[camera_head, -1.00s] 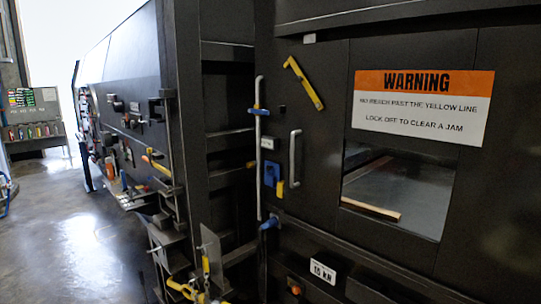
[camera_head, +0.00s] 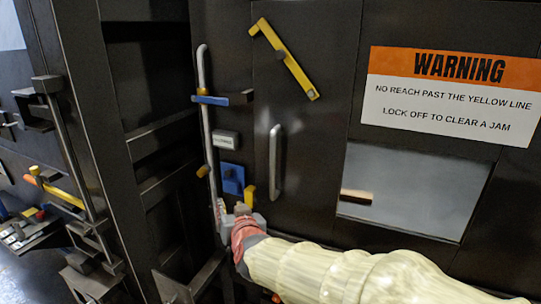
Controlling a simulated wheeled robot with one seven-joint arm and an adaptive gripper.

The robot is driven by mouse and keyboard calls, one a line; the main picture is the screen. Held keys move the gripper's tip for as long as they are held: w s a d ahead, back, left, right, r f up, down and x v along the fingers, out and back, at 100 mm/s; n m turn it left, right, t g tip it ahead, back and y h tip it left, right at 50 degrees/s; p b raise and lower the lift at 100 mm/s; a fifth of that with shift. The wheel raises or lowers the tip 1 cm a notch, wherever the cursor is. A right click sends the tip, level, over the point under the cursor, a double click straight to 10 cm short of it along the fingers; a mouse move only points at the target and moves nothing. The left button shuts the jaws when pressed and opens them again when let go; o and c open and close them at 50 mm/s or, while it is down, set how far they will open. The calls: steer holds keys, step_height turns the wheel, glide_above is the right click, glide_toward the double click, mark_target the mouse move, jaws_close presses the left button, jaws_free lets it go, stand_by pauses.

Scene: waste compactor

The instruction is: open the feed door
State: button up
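The feed door (camera_head: 318,130) is a dark panel that looks shut, with a window (camera_head: 412,190) and a grey vertical handle (camera_head: 275,162). A yellow bar (camera_head: 284,58) sits tilted across its upper left part. Left of the handle, a long grey rod (camera_head: 207,135) runs vertically, with a blue-ended lever (camera_head: 222,99) across it. A blue block (camera_head: 232,178) and a small yellow tab (camera_head: 248,194) sit low beside the handle. My gripper (camera_head: 232,213) is just below these, near the rod's lower end. Its fingers are small and partly hidden; I cannot tell whether it touches anything.
An orange and white warning sign (camera_head: 450,92) is on the right. A dark frame with open slots (camera_head: 150,110) stands on the left. A yellow-handled lever (camera_head: 58,190) and brackets (camera_head: 85,250) jut out at far left.

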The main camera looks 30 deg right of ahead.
steer(key=w+d+r+m+h+p, duration=0.2)
steer(key=w+d+r+h, duration=0.15)
steer(key=d+h, duration=0.2)
steer(key=m+h+p, duration=0.2)
steer(key=m+h, duration=0.1)
steer(key=h, duration=0.1)
glide_toward(272, 168)
steer(key=x, duration=0.4)
steer(key=shift+g, duration=0.3)
steer(key=x, duration=0.7)
steer(key=shift+r, duration=0.1)
steer(key=c, duration=0.3)
jaws_close()
